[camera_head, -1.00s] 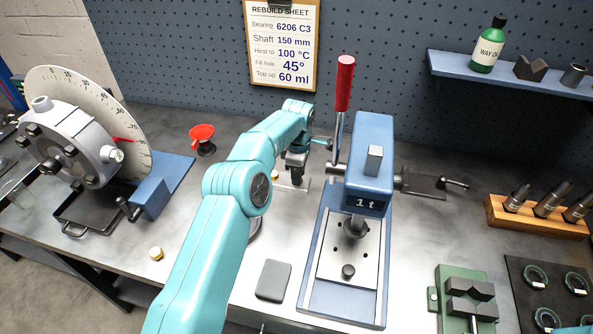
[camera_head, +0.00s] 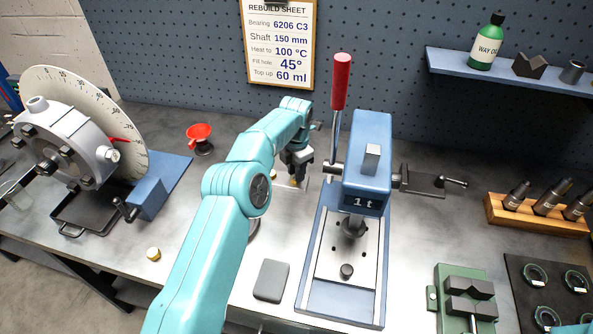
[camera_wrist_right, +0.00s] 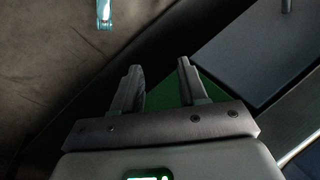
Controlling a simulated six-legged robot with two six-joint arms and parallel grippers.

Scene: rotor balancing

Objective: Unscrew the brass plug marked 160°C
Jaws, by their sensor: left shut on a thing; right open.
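My left arm reaches across the bench, and my left gripper (camera_head: 297,174) points down at a small pale plate (camera_head: 285,184) left of the press. It is shut on a small brass piece (camera_head: 295,182), mostly hidden by the jaws. No 160°C marking is readable, so I cannot tell whether this is the named plug. Another small brass piece (camera_head: 153,254) stands on the bench at the left front. My right gripper (camera_wrist_right: 158,67) shows in the right wrist view, open and empty.
The blue press (camera_head: 370,150) with its red-handled lever (camera_head: 341,82) stands close right of my left gripper. A red funnel (camera_head: 199,133) stands behind left. The rotor housing (camera_head: 62,150) and dial are far left. A grey block (camera_head: 271,280) lies in front.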

